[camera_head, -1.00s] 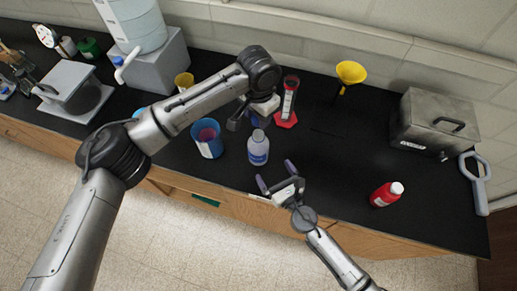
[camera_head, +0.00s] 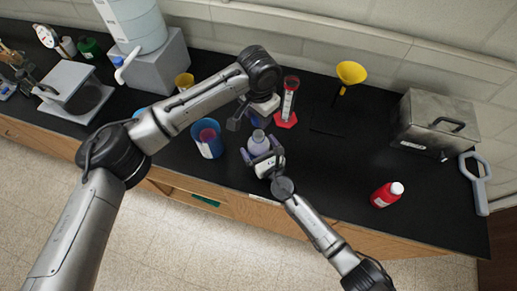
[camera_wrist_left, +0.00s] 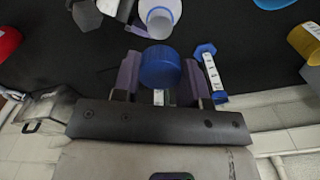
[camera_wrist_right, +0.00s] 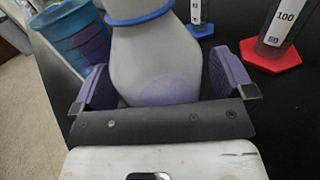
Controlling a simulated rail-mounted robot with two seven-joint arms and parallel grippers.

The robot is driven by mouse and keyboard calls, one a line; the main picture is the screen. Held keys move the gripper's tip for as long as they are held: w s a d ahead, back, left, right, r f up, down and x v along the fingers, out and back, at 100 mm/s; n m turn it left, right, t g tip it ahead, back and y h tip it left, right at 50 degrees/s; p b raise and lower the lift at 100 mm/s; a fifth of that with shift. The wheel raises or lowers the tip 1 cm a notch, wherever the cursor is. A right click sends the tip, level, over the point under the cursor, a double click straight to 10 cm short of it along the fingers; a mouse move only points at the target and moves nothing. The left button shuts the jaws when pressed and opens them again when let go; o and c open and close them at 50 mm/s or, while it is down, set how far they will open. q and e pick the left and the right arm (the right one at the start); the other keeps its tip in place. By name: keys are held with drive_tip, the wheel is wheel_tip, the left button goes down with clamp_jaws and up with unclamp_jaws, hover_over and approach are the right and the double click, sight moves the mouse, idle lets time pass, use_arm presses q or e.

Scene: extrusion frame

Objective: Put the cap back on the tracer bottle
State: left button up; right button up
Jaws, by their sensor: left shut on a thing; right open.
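The tracer bottle (camera_head: 257,141), pale with a rounded body, stands upright near the counter's front edge. Its open top shows in the left wrist view (camera_wrist_left: 159,17). My right gripper (camera_head: 263,154) is open with its fingers on either side of the bottle; in the right wrist view the body (camera_wrist_right: 158,65) is between the purple pads, and contact is unclear. A blue ring (camera_wrist_right: 140,14) circles the bottle's neck. My left gripper (camera_head: 249,121) is shut on the blue cap (camera_wrist_left: 159,68), behind the bottle and apart from its top.
A blue cup (camera_head: 207,136) stands left of the bottle. A red-based cylinder (camera_head: 287,105) and a blue-based cylinder (camera_wrist_left: 211,70) stand close behind. A yellow funnel (camera_head: 351,73), red bottle (camera_head: 386,195) and metal box (camera_head: 435,118) are to the right.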

sight(258, 134)
drive_tip(key=shift+c, duration=0.5)
drive_tip(key=c, duration=1.2)
use_arm(q)
drive_tip(key=shift+f, duration=2.5)
